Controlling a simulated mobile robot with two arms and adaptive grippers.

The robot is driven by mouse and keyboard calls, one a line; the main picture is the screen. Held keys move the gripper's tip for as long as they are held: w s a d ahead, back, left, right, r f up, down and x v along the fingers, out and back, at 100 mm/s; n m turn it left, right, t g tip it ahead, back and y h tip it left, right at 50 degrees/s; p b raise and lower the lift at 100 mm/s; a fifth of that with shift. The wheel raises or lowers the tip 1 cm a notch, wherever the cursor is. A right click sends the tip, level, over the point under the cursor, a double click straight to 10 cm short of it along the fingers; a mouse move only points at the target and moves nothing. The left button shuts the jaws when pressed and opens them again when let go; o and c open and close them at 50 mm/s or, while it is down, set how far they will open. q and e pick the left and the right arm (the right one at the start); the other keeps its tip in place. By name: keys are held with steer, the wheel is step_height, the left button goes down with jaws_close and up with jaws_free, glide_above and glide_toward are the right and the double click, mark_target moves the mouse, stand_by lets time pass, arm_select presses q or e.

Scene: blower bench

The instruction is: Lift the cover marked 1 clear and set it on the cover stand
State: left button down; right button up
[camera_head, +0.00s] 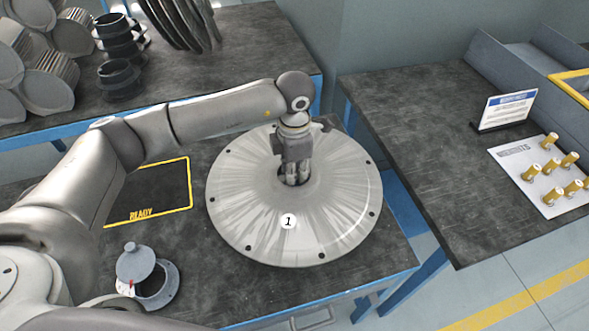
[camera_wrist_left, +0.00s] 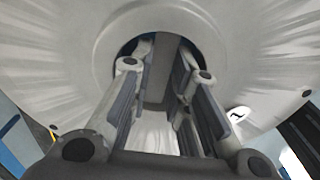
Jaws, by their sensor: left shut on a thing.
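The cover marked 1 (camera_head: 260,225) is a large round metal disc with a dark central opening and small holes around its rim. It is over the middle bench, with its right edge near the bench's side; I cannot tell whether it rests on something or hangs clear. My left gripper (camera_head: 296,180) points down at its centre and is shut on the cover. In the left wrist view the fingers (camera_wrist_left: 166,65) reach into the central opening of the cover (camera_wrist_left: 240,40); their tips are partly hidden. I cannot pick out a cover stand. My right gripper is not in view.
A yellow-edged READY mat (camera_head: 160,193) lies left of the cover. A small grey pot with a lid (camera_head: 150,275) stands at front left. The right bench (camera_head: 420,140) holds a sign (camera_head: 507,109) and a plate with several brass pieces (camera_head: 535,185). Metal parts crowd the back-left bench.

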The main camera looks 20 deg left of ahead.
arm_select(q)
steer(key=shift+w+f+b, duration=0.1)
steer(key=shift+f+b, duration=0.55)
steer(key=shift+b, duration=0.05)
stand_by(0.9)
steer(key=c, duration=1.3)
jaws_free()
steer(key=shift+s+f, duration=0.2)
step_height(320, 180, up, 12)
steer(key=shift+r, duration=0.2)
